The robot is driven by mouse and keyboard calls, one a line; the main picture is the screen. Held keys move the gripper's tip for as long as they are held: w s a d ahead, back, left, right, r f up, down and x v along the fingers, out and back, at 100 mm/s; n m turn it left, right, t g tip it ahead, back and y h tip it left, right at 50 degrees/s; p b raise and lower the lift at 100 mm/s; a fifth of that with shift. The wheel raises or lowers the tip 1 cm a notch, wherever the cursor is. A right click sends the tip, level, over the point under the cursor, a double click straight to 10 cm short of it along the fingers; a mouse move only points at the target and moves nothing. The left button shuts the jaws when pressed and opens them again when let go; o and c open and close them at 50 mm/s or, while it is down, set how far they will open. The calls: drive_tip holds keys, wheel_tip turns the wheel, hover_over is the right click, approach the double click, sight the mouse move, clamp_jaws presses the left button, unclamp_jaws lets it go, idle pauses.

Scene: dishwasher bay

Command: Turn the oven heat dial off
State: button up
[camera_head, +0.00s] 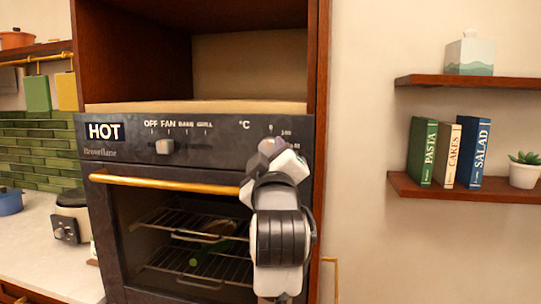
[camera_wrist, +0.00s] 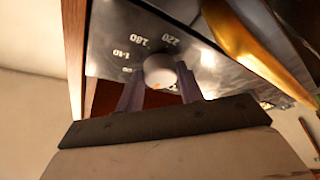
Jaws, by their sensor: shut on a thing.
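The oven has a dark control panel (camera_head: 215,143) with a "HOT" sign at its left end. The heat dial (camera_wrist: 160,70) is a round pale knob ringed by numbers such as 180 and 220. A small orange mark shows on its lower edge in the wrist view. In the head view, my gripper (camera_head: 272,148) covers this dial at the panel's right end, under the °C label. In the wrist view, my gripper (camera_wrist: 160,80) has a finger on each side of the knob and is shut on it. The dial's exact setting cannot be read.
A second knob (camera_head: 165,146) sits under the OFF, FAN, BAKE and GRILL labels. A brass door handle (camera_head: 170,183) runs just below the panel, close to my wrist. The oven door is shut, with racks behind glass. Shelves with books (camera_head: 422,152) hang at right.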

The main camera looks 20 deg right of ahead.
drive_tip(key=o, duration=1)
drive_tip(key=b+v, duration=0.4)
drive_tip(key=v, duration=1)
drive_tip(key=shift+b, duration=0.35)
drive_tip(key=shift+w, duration=0.1)
